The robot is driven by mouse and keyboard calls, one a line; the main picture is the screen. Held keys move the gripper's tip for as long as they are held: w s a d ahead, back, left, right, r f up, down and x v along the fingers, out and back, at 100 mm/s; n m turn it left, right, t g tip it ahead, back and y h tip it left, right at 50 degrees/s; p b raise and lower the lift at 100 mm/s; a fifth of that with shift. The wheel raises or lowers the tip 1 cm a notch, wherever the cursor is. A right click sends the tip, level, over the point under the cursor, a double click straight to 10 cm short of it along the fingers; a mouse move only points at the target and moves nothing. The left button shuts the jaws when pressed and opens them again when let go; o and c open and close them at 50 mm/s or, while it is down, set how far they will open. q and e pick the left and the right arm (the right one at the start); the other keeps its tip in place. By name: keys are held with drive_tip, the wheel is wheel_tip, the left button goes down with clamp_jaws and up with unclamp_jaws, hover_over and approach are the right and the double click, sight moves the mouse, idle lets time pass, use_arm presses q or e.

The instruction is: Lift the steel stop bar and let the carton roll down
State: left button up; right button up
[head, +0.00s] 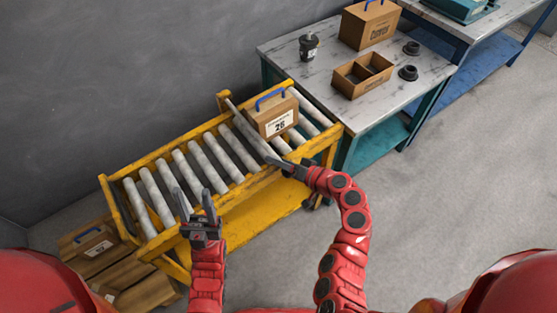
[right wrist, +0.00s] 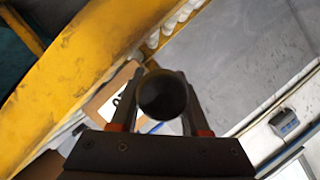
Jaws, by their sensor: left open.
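The carton (head: 276,115), brown with a blue handle and a white label reading 26, sits on the upper right part of the yellow roller conveyor (head: 255,187). The steel stop bar (head: 250,133) lies across the conveyor just left of the carton. My right gripper (head: 284,164) is at the bar's near end. In the right wrist view, my right gripper (right wrist: 163,100) has its fingers on both sides of the bar's round end (right wrist: 163,95) and appears shut on it. My left gripper (head: 195,203) is open and empty by the conveyor's near rail.
Bare rollers (head: 187,170) run down to the left of the bar. Brown cartons (head: 92,240) stand by the lower left end. The right floor is clear.

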clamp_jaws()
drive_tip(key=shift+s+f, duration=0.1)
drive_tip(key=shift+f, duration=0.1)
idle(1.0)
